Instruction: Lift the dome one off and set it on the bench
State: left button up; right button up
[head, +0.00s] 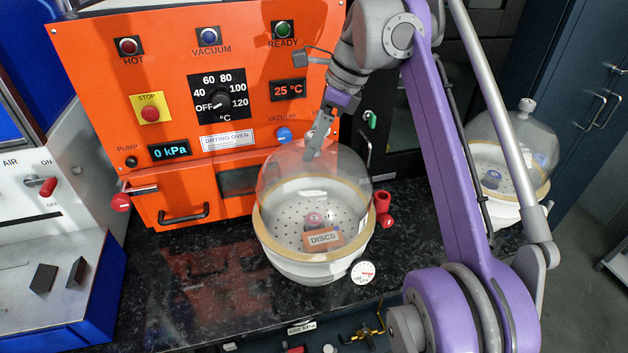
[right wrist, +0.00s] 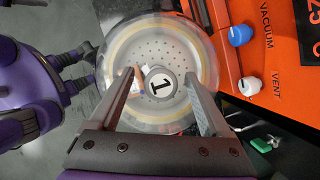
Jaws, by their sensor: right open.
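The clear dome one (head: 275,185) sits on a white round base with a tan rim (head: 268,238) and a perforated plate. Its knob, marked 1 (right wrist: 160,84), shows between my jaws in the right wrist view. My right gripper (head: 312,150) is open at the top of the dome, pointing down. In the wrist view my right gripper (right wrist: 164,72) has a finger on either side of the knob, with gaps. In the head view the gripper hides the knob. A box labelled DISCS (head: 323,239) shows inside the dome. My left gripper is not seen.
The dark speckled bench (head: 205,280) has free room left of the base. The orange drying oven (head: 90,70) stands behind. A red valve (head: 383,205) and round gauge (head: 362,271) adjoin the base. A second clear dome (head: 538,150) stands at the right.

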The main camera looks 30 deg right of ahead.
grip_shut()
dwell(0.4)
dwell(1.0)
